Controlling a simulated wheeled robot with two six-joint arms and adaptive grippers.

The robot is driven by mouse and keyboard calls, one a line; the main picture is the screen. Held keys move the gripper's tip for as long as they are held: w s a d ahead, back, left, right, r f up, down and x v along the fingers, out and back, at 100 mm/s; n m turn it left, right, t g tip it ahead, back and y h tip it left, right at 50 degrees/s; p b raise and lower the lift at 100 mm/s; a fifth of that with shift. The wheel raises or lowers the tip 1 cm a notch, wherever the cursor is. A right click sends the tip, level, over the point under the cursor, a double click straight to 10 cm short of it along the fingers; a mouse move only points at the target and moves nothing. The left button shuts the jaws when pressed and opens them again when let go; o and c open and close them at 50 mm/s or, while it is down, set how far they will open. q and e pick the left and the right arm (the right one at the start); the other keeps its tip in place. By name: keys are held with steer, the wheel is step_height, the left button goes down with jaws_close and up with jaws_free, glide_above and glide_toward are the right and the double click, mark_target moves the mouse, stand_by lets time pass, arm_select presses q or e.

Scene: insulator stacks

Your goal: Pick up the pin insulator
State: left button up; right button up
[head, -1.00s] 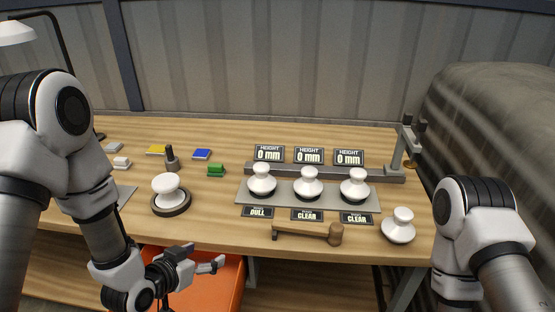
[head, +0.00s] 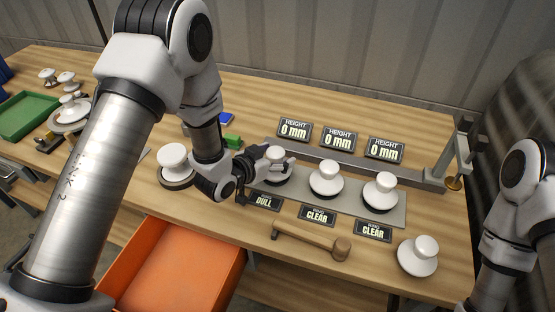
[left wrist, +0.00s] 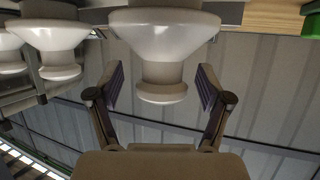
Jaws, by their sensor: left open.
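Several white insulators look alike, and I cannot tell by name which is the pin insulator. The leftmost insulator on the grey plate (head: 277,153) stands upright behind a sign reading DULL (head: 263,201). My left gripper (head: 283,165) is open at this insulator's knob and partly covers it. In the left wrist view, the insulator (left wrist: 163,40) appears inverted, its narrow knob between the two spread fingers (left wrist: 162,88), with gaps at both sides. Two more insulators, the middle one (head: 326,178) and the right one (head: 381,193), stand behind CLEAR signs. My right gripper is out of view.
One insulator (head: 174,158) sits on a dark round base at left, another (head: 418,255) at the front right. A wooden mallet (head: 312,241) lies in front of the signs. Height displays (head: 338,139) stand behind. An orange drawer (head: 170,270) is open below.

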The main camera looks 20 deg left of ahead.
arm_select(q)
steer(key=shift+w+d+f, duration=0.15)
steer(key=shift+w+f, duration=0.05)
steer(key=shift+w, duration=0.15)
steer(key=shift+s+a+r, duration=0.1)
steer(key=shift+s+a, duration=0.1)
steer(key=shift+c, duration=0.7)
steer(key=shift+s, duration=0.1)
steer(key=c, duration=0.5)
jaws_close()
steer(key=shift+r, duration=0.1)
